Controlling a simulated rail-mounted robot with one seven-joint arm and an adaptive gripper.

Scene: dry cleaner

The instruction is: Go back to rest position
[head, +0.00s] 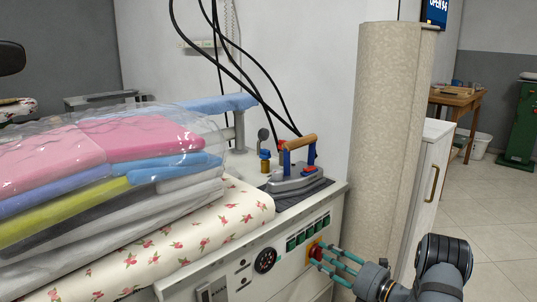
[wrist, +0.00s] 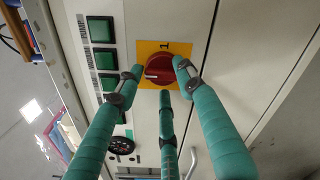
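My gripper (head: 322,256) has three teal-wrapped fingers and is at the front panel of the ironing station (head: 232,277). In the wrist view, my gripper (wrist: 160,76) has its fingers spread around a red rotary knob (wrist: 159,69) on a yellow plate (wrist: 152,48). The fingertips are parted and very near the knob's edge; whether any touches it is unclear. A "1" mark shows on the plate. In the head view the red knob (head: 313,251) is partly hidden by the fingers.
An iron (head: 297,172) with a wooden handle rests on top of the station, with black cables above. Wrapped folded laundry (head: 110,170) lies at left. A beige column (head: 390,130) and a white cabinet (head: 428,180) stand close by my arm. Tiled floor is clear at right.

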